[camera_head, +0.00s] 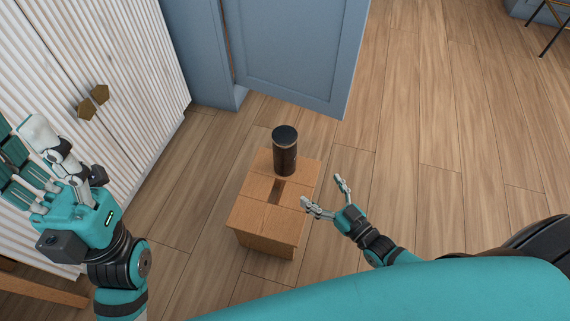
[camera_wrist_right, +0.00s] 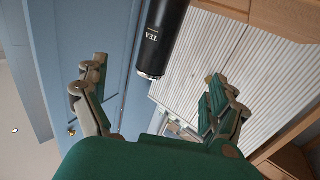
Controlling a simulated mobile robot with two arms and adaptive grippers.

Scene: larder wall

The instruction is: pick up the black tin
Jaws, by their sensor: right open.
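In the right wrist view, the tin (camera_wrist_right: 164,36) is tilted in the picture and shows the word TEA. My right gripper (camera_head: 322,192) is open and empty, just right of the box, its fingers pointing toward the tin. In the right wrist view, the tin's near end lies in line with the gap between the fingers (camera_wrist_right: 155,80), with no visible contact. My left gripper (camera_head: 38,165) is at the far left, away from the tin; its jaw gap is unclear.
A blue cabinet door (camera_head: 298,55) stands behind the tin. The wooden floor (camera_head: 440,150) is clear to the right. Dark stool legs (camera_head: 553,35) show at top right.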

